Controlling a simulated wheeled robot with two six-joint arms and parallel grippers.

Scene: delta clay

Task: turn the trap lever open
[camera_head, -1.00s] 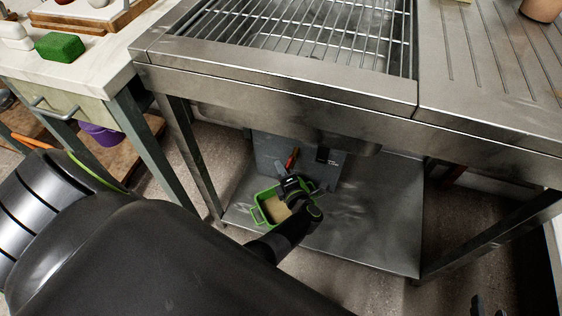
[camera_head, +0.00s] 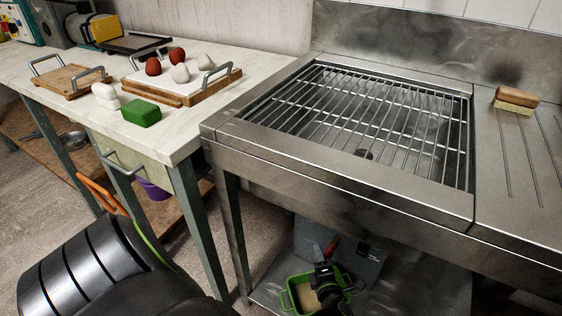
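The trap lever, a small red handle (camera_head: 332,245), shows under the steel sink against a grey box (camera_head: 352,270). It leans slightly to the right. My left gripper (camera_head: 322,268) is under the sink, just below the red handle and in front of the box. It is dark and small here, and I cannot tell whether its fingers are open or touch the lever. A green tub (camera_head: 288,297) with beige contents stands under my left gripper, partly hidden by it. My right gripper is out of view.
The steel sink (camera_head: 340,185) with a wire grid overhangs the lever. A brush (camera_head: 516,100) lies on its drainboard. On the white counter (camera_head: 180,135) at left are a green block (camera_head: 141,113), boards and several balls. The counter's legs stand beside the sink's leg.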

